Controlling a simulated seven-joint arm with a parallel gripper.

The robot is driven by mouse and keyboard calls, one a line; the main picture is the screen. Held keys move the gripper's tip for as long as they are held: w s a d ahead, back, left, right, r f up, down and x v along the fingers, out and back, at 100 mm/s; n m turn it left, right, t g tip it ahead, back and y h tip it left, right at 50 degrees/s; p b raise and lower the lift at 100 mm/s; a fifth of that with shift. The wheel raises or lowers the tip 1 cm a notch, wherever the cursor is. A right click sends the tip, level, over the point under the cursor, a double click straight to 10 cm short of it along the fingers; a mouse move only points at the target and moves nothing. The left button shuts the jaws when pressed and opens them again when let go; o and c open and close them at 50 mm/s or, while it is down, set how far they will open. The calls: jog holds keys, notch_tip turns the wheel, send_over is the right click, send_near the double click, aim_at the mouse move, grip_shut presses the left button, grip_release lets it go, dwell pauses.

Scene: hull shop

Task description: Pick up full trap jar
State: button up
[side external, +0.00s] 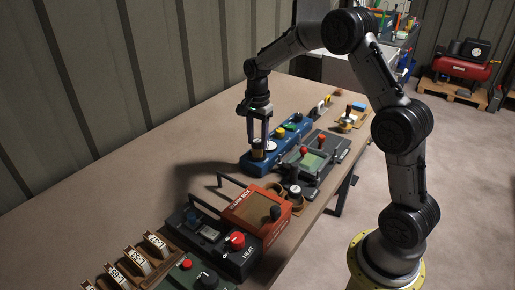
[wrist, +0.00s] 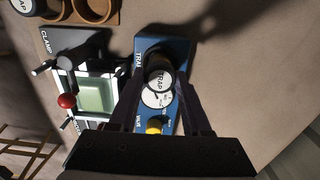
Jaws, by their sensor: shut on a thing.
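A dark jar with a white TRAP label (wrist: 159,77) stands upright at the TRAP end of the blue unit (wrist: 179,48). In the side view the jar (side external: 257,156) shows at the near left end of the blue unit (side external: 247,167). My gripper (side external: 264,144) points down over that end, its two fingers on either side of the jar. In the wrist view my gripper (wrist: 161,82) is shut on the jar. I cannot see how full the jar is, or whether its base is clear of the unit.
A second TRAP jar (side external: 294,191) stands in a brown two-hole holder (side external: 299,207) nearby. A CLAMP unit (side external: 327,147) with a red knob lies beside the blue unit. A red box with a handle (side external: 257,208) stands nearer. The table (side external: 150,160) left of the blue unit is bare.

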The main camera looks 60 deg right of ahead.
aim_at(257, 140)
grip_shut()
jog(key=shift+r, duration=3.55)
jog(key=shift+w, duration=0.1)
